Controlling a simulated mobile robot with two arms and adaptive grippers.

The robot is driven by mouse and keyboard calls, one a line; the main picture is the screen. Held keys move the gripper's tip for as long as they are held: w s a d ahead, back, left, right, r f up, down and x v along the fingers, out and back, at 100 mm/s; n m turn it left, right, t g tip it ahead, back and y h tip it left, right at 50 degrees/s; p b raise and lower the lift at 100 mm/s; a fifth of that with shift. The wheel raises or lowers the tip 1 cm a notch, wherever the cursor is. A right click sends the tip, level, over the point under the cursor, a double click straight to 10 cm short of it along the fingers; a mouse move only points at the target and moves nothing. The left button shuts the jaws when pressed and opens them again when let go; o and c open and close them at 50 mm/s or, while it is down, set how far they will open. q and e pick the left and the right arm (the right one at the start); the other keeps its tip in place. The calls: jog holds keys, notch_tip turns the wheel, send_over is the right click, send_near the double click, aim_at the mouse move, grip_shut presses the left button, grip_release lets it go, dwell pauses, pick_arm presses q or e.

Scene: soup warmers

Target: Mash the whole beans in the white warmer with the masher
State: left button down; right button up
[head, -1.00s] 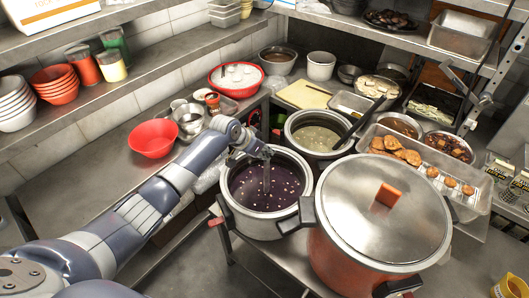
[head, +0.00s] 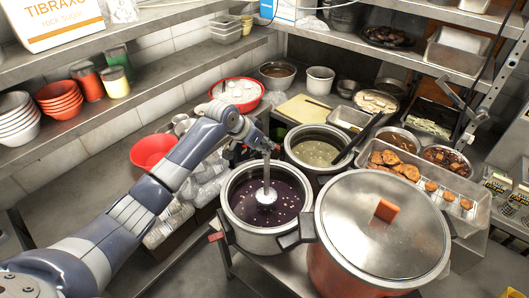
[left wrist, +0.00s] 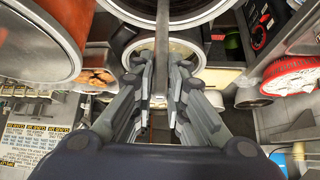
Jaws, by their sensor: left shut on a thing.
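The white warmer (head: 270,238) stands open and holds dark purple soup with pale whole beans (head: 285,209) scattered through it. My left gripper (head: 268,149) is above the warmer's far rim, shut on the upper part of the masher (head: 266,178). The masher hangs upright, and its round metal plate shows inside the warmer at or just above the soup. In the left wrist view, the masher's shaft (left wrist: 162,40) runs between the fingers of my left gripper (left wrist: 163,65). My right gripper is not in view.
A red pot with a metal lid (head: 382,225) stands close at the right of the white warmer. Another open warmer with pale soup (head: 318,150) and a ladle is behind it. A red bowl (head: 153,152) and plastic bottles (head: 180,214) are to the left.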

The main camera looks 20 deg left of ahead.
pick_arm(q)
notch_tip(320, 180, up, 9)
jog(key=shift+r, duration=0.2)
dwell(0.5)
